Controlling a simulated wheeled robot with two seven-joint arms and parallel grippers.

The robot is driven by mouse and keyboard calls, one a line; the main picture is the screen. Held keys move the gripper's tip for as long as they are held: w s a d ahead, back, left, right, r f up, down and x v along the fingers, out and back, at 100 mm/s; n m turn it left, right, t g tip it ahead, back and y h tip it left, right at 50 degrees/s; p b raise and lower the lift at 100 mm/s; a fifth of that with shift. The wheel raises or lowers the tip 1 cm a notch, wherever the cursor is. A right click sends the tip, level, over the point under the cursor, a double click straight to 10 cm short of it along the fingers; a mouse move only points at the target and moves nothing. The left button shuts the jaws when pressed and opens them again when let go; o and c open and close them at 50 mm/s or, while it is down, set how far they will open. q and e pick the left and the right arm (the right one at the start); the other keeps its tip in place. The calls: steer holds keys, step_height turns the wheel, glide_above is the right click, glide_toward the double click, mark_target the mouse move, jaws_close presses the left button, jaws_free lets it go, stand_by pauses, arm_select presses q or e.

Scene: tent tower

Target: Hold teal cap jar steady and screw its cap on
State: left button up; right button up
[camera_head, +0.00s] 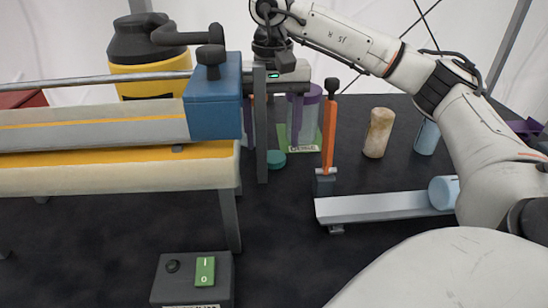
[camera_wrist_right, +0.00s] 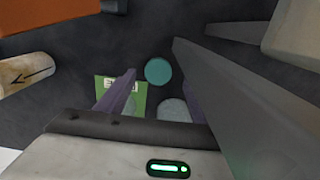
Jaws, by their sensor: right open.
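A teal cap (camera_head: 276,160) lies flat on the dark surface. It shows as a teal disc in the right wrist view (camera_wrist_right: 158,70), between and past the fingertips. My left gripper is not in view.
A grey post (camera_head: 262,135) stands close by my right gripper, and an orange lever (camera_head: 329,130) stands to its right. A blue box (camera_head: 213,100) is at the left. A tan cylinder (camera_head: 378,132) and a light blue cylinder (camera_head: 427,137) stand right. A grey rail (camera_head: 375,206) lies in front.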

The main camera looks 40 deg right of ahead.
mark_target(274, 156)
step_height(274, 156, down, 4)
steer(key=shift+s+d, duration=0.1)
steer(key=shift+d, duration=0.05)
steer(key=shift+c, duration=0.4)
steer(key=c, duration=1)
